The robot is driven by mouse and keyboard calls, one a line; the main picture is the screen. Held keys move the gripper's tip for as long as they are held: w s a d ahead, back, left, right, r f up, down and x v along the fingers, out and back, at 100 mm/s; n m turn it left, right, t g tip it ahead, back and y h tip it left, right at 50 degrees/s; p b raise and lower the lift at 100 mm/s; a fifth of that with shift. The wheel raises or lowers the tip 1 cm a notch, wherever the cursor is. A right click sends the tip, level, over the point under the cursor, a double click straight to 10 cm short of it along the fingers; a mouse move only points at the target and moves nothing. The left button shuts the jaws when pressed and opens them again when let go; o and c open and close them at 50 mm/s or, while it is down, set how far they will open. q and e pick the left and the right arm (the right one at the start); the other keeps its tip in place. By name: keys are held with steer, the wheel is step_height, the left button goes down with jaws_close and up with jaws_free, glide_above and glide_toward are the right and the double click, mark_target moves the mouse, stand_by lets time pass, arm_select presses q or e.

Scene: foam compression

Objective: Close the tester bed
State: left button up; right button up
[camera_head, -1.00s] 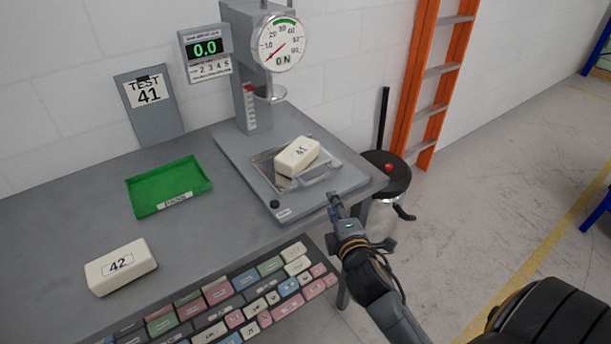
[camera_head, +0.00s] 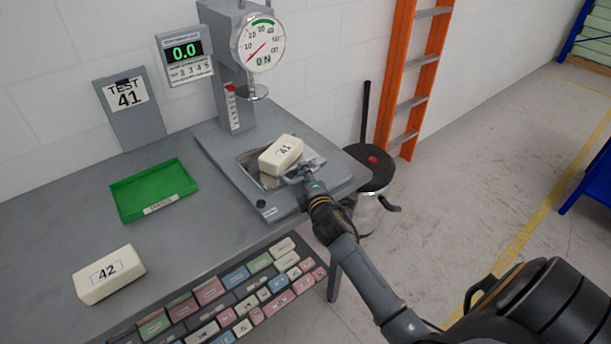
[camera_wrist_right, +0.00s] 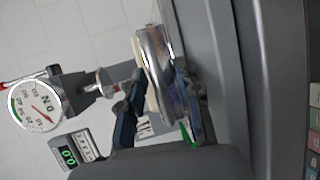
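The tester bed (camera_head: 268,181) is a shiny metal tray set in the grey tester's base (camera_head: 216,150). It sits out in front of the round press plate (camera_head: 252,93). The white foam block 41 (camera_head: 281,154) lies on it, slightly askew. My right gripper (camera_head: 306,172) is at the bed's front handle, which it partly hides in the head view. In the right wrist view, the silver handle (camera_wrist_right: 155,75) lies between the two spread fingers of the right gripper (camera_wrist_right: 160,92), with gaps visible. My left gripper is not in view.
White block 42 (camera_head: 109,274) and an empty green tray (camera_head: 122,204) are on the table, left. A keyboard panel (camera_head: 222,296) runs along the front edge. A black-lidded bin (camera_head: 374,178) and orange ladder (camera_head: 399,85) stand right. The display (camera_head: 184,51) reads 0.0.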

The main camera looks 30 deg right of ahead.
jaws_close()
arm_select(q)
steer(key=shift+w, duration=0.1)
